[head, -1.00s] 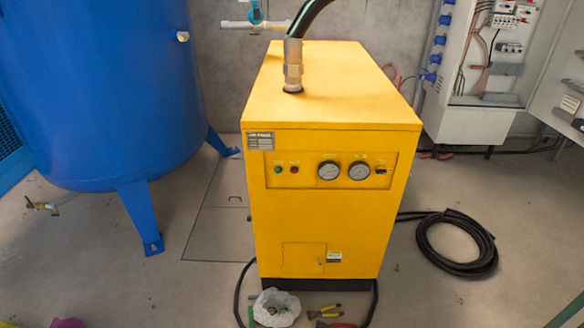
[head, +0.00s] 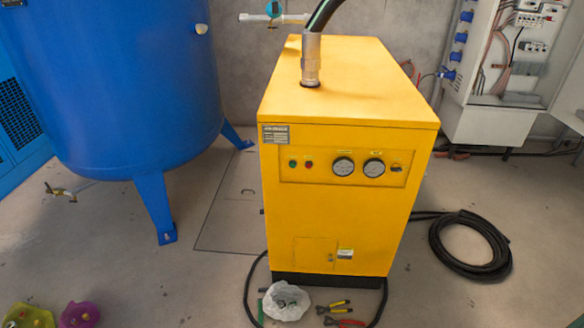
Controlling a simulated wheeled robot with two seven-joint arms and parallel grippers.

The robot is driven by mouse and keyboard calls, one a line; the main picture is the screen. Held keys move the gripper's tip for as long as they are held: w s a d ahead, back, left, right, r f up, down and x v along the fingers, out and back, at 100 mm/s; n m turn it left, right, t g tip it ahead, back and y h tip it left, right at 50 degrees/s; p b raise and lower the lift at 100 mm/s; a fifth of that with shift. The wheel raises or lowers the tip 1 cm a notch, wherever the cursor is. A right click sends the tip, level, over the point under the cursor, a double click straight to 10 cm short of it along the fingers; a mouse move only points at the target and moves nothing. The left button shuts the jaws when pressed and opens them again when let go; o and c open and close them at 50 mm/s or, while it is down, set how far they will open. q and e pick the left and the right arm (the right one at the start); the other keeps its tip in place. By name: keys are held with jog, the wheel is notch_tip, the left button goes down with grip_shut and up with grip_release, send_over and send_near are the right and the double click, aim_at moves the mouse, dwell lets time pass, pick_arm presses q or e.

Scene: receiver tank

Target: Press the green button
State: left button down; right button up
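The green button (head: 292,163) is a small round button at the left of the front control panel of a yellow machine (head: 330,215). A red button (head: 309,164) sits just to its right. Two round gauges (head: 343,166) and a dark switch (head: 396,168) are further right on the same panel. Nothing covers the green button. Neither of my grippers shows in the head view.
A big blue tank (head: 115,90) on legs stands at the left. A white bag (head: 286,301) and hand tools (head: 335,308) lie on the floor before the machine. A coiled black hose (head: 470,245) lies at the right, below an open electrical cabinet (head: 495,70).

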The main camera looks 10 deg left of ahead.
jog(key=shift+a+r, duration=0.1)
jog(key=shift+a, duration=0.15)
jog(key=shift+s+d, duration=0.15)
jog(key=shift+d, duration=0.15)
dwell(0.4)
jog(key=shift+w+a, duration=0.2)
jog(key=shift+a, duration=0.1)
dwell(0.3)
